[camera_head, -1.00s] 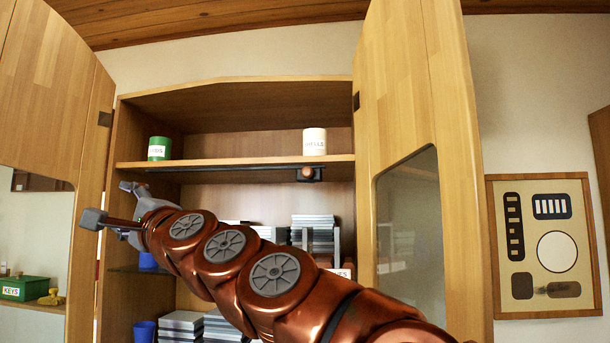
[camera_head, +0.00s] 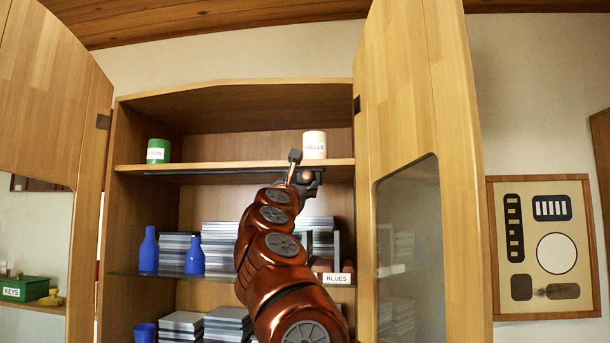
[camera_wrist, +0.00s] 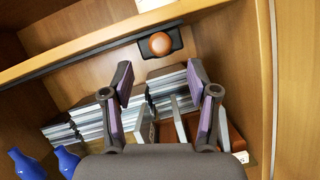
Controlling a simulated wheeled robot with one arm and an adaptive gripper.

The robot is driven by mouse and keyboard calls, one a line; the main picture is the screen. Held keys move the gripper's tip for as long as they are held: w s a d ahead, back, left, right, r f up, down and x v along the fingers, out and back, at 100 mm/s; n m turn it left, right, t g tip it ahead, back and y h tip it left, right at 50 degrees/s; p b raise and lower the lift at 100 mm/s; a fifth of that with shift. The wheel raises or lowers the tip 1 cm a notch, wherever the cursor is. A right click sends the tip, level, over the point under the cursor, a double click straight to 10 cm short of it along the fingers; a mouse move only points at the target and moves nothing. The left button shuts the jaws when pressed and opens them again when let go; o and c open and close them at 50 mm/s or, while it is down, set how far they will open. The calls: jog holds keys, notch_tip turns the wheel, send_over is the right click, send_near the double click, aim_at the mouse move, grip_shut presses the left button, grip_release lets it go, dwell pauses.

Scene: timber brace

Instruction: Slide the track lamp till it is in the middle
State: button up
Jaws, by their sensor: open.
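The track lamp, a copper-brown knob on a black mount (camera_wrist: 159,43), sits at the right end of its track under the cabinet's upper shelf. In the head view the lamp (camera_head: 305,176) is partly covered by my gripper (camera_head: 304,184). The dark track (camera_head: 215,171) runs left along the underside of the shelf's front edge. In the wrist view my gripper (camera_wrist: 160,78) is open and empty, its two purple-padded fingers apart. The lamp shows beyond the fingertips, roughly centred between them, and looks clear of both.
A green tin (camera_head: 158,151) and a cream tin (camera_head: 314,145) stand on the upper shelf (camera_head: 230,164). Blue bottles (camera_head: 149,250) and stacked grey cases fill the shelf below. The open right door (camera_head: 415,110) stands close to the lamp's right.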

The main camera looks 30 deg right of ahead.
aim_at(306, 177)
jog(key=p+x, duration=0.4)
jog(key=x, duration=0.1)
jog(key=shift+r+p, duration=0.35)
jog(key=shift+p, duration=0.05)
jog(key=shift+w+d+p, duration=0.5)
grip_shut()
